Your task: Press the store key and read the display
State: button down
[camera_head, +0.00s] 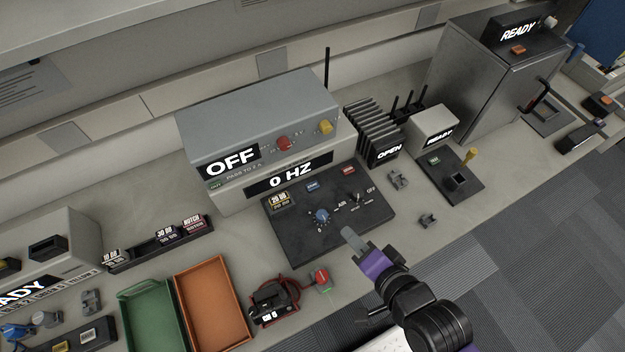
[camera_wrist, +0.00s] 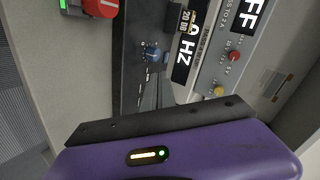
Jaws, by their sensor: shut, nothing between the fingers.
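A grey instrument (camera_head: 262,112) stands on the bench with a display reading "OFF" (camera_head: 231,162) and a lower display reading "0 HZ" (camera_head: 290,175). I cannot read which key is store. My gripper (camera_head: 349,234) is shut and empty, over the panel's front right part; the knob also shows in the wrist view (camera_wrist: 152,54).
An orange tray (camera_head: 212,307), a green tray (camera_head: 150,318) and a red-knobbed device (camera_head: 275,301) lie front left. A black finned unit (camera_head: 375,133) reading "OPEN" stands right of the instrument. Small grey clips (camera_head: 398,179) lie on the bench right of the panel.

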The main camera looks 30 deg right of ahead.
jog(key=w+r+m+g+p, duration=0.1)
jog(key=w+m+p, duration=0.1)
jog(key=w+m, duration=0.65)
notch_tip(320, 180, up, 4)
jog(key=m+g+y+p, duration=0.1)
jog(key=m+g+y, duration=0.1)
jog(key=m, duration=0.1)
send_over(315, 188)
jog(key=shift+f, duration=0.2)
jog(key=shift+f, duration=0.15)
notch_tip(315, 188, down, 6)
jog(key=b, duration=0.6)
jog(key=shift+f+b, duration=0.25)
jog(key=shift+b, duration=0.1)
jog(key=shift+f, duration=1)
